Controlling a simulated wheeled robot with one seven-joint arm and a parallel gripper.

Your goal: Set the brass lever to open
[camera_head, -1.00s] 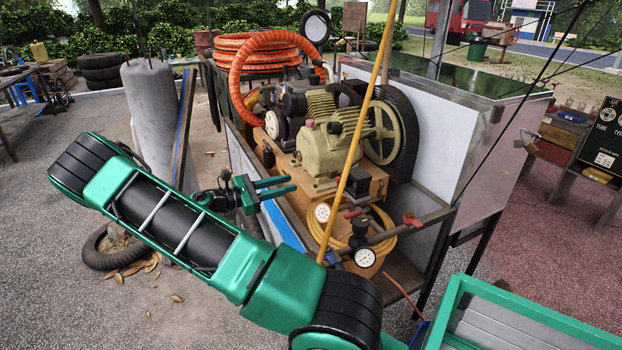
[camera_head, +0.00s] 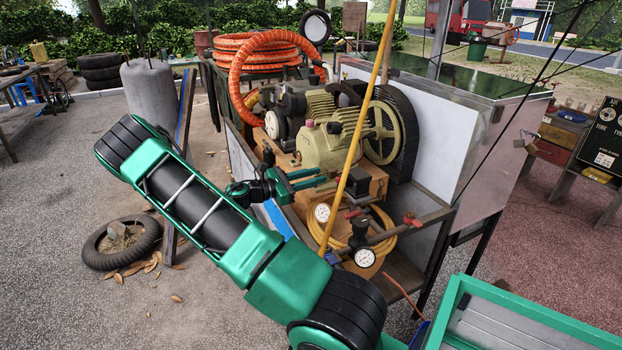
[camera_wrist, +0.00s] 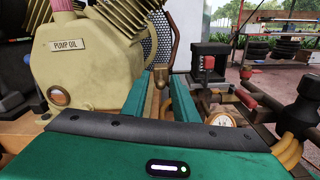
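No lever is plainly brass in the head view.
The cream pump (camera_wrist: 85,62) marked PUMP OIL is close left of the fingers. Gauges (camera_head: 364,257), a yellow hose coil (camera_head: 384,240) and a slanted yellow pole (camera_head: 350,160) are near my gripper. An orange hose coil (camera_head: 262,50) lies at the back.

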